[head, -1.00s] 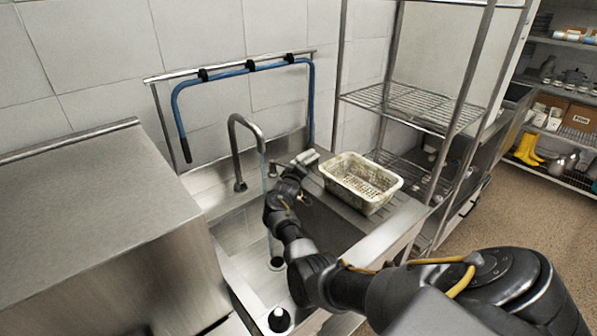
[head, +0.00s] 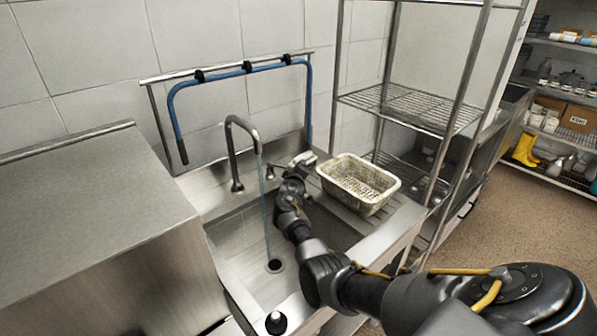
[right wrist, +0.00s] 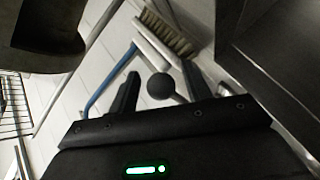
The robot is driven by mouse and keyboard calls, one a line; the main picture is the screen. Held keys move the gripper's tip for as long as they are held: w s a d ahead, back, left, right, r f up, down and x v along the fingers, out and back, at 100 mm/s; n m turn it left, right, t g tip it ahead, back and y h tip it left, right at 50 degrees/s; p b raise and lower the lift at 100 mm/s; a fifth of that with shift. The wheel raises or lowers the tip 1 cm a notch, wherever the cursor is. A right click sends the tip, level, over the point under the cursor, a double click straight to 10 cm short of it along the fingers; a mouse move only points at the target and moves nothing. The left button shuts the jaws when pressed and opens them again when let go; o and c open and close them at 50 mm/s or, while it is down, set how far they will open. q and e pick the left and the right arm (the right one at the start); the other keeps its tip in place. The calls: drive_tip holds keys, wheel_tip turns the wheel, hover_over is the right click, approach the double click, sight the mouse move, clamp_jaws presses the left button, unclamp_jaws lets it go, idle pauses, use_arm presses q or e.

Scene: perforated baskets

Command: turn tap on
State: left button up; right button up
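The tap (head: 235,150) is a tall metal gooseneck at the back of the sink (head: 225,235). A thin bluish stream of water (head: 265,210) runs from its spout to the drain (head: 275,265). My right gripper (head: 302,162) is at the back rim of the sink, right of the tap. In the right wrist view its two dark fingers (right wrist: 160,92) stand apart. A dark round knob (right wrist: 159,87) appears between them; contact with the fingers cannot be made out. My left gripper is not in view.
A dirty perforated basket (head: 359,184) stands on the drainboard just right of my right gripper. A blue hose (head: 240,73) hangs on the wall rail. A wire shelf (head: 405,108) stands at the right. A brush (right wrist: 168,35) shows in the right wrist view.

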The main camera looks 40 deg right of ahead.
drive_tip(key=shift+a, duration=0.15)
drive_tip(key=v, duration=1)
drive_tip(key=shift+s+a, duration=0.2)
drive_tip(key=shift+s, duration=0.05)
drive_tip(key=shift+r, duration=0.1)
